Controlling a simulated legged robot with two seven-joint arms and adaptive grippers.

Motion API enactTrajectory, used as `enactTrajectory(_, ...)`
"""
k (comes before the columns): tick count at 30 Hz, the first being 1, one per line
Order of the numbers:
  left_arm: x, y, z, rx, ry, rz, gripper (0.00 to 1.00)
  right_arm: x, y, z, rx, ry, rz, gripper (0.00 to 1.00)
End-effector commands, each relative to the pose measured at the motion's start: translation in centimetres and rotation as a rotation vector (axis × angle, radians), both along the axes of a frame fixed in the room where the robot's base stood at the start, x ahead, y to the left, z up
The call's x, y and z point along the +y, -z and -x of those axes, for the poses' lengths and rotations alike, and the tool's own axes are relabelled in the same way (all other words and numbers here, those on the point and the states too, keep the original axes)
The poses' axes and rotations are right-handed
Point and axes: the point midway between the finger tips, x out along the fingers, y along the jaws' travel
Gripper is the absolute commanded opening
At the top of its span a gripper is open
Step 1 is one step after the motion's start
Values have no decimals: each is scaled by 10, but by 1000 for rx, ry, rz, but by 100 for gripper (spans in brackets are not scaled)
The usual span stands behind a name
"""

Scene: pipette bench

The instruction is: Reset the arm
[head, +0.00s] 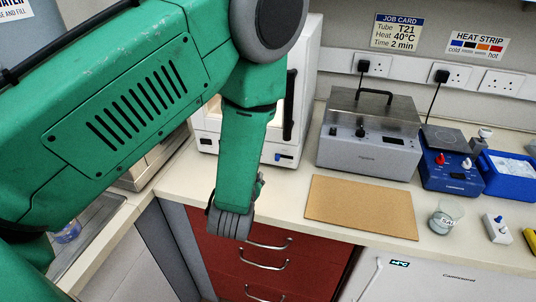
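My green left arm comes in from the left and fills much of the head view. Its forearm hangs down past the bench's front edge. My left gripper (231,224), with grey fingers, points downward in front of the red drawers (262,262). I see it from behind, so I cannot tell whether its fingers are open or shut. I see nothing held in it. My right arm and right gripper are out of view.
The bench holds a tan mat (361,206), a grey lidded bath (369,137), a blue heater (449,172), a blue tray (508,177), a glass jar (445,217) and a small white device (497,229). A white machine (204,122) stands behind my arm. The mat is bare.

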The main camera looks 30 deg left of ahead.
Motion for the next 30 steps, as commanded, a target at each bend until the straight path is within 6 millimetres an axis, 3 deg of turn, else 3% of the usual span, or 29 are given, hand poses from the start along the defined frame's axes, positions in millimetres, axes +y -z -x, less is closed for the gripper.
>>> enactTrajectory(7,1,7,5,23,0,14,45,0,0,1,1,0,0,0)
enactTrajectory(11,3,46,34,159,1,101,45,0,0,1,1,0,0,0)
enactTrajectory(15,0,110,106,428,-15,272,45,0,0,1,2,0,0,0)
enactTrajectory(18,-6,142,164,616,-41,384,45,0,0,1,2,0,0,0)
enactTrajectory(22,-14,164,232,821,-80,496,45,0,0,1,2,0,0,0)
enactTrajectory(27,-26,173,312,1057,-138,611,45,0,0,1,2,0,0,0)
enactTrajectory(28,-28,174,324,1092,-146,627,45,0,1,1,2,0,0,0)
enactTrajectory(30,-29,199,312,1066,-124,609,45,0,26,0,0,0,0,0)
